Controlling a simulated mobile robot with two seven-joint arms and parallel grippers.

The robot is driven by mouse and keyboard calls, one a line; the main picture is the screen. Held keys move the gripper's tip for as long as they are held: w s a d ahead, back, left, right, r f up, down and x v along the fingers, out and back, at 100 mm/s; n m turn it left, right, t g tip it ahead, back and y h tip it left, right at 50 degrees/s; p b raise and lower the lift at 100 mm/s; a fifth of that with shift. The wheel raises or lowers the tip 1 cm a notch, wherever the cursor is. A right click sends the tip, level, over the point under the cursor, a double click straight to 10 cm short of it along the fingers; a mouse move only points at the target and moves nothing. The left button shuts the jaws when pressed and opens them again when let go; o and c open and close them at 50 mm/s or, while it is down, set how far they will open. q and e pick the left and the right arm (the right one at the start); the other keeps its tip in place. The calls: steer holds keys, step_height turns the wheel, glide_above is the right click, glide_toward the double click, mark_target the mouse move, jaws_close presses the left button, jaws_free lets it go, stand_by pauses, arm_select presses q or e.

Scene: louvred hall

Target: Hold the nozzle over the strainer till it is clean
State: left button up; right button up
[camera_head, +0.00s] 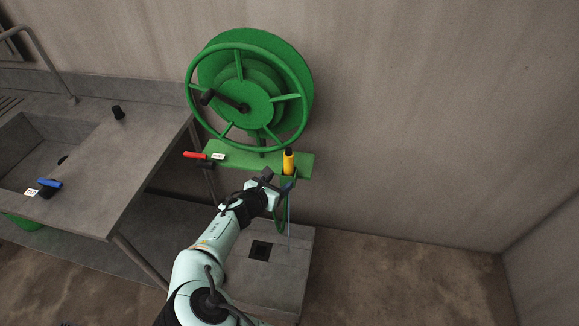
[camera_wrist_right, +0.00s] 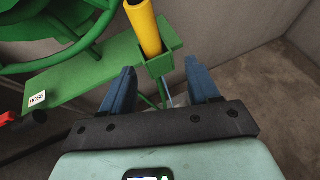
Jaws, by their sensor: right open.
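A yellow nozzle (camera_head: 289,161) with a dark tip stands upright in a green holder at the right end of the reel's bracket (camera_head: 265,160). It also shows in the wrist view (camera_wrist_right: 144,26). My right gripper (camera_head: 279,188) is open beside the holder, just below the nozzle. In the wrist view its two blue fingers (camera_wrist_right: 160,72) point at the holder, apart, with nothing gripped; the nozzle is beyond their tips. I cannot make out a strainer for certain; a dark square drain opening (camera_head: 261,250) is in the concrete plinth below. My left gripper is out of view.
A green hose reel (camera_head: 250,90) with a crank is on the wall. A red lever (camera_head: 195,155) sits beside a HOSE label (camera_wrist_right: 37,99). A concrete sink counter (camera_head: 150,140) with a blue-handled tap (camera_head: 49,183) stands left. Floor at right is clear.

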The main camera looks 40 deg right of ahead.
mark_target(287, 166)
steer(key=shift+n+t+h, duration=0.3)
steer(key=shift+h, duration=0.1)
steer(key=w+d, duration=0.1)
steer(key=d, duration=0.1)
steer(key=w+d+b, duration=0.1)
steer(key=d, duration=0.1)
steer(key=w+d+b, duration=0.1)
steer(key=d, duration=0.1)
steer(key=shift+w+d+f, duration=0.2)
steer(key=shift+w, duration=0.2)
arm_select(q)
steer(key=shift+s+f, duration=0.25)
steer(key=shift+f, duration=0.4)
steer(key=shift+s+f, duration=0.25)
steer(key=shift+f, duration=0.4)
arm_select(e)
steer(key=shift+x, duration=0.9)
jaws_close()
